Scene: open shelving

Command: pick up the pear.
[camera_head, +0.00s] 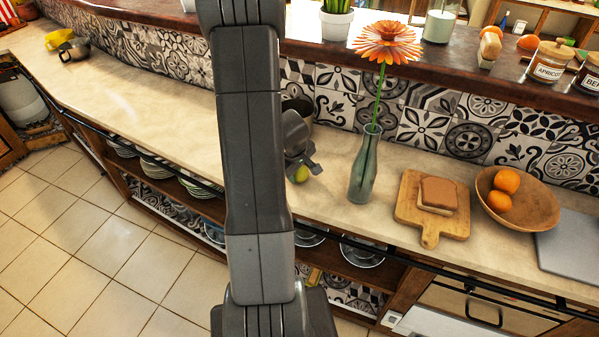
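The pear (301,174) is a small yellow-green shape on the beige counter, just right of my arm. Only part of it shows. My gripper (302,165) is at the pear, directly above or around it, with grey finger parts against its upper side. My arm hides the left part of the gripper. I cannot tell whether the fingers are closed on the pear or whether it touches the counter.
A glass vase (364,168) with an orange flower stands close on the right. Further right are a cutting board (407,205) with bread and a wooden bowl (540,200) with oranges. A dark pot (300,108) stands behind the gripper. The counter (150,110) to the left is mostly clear.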

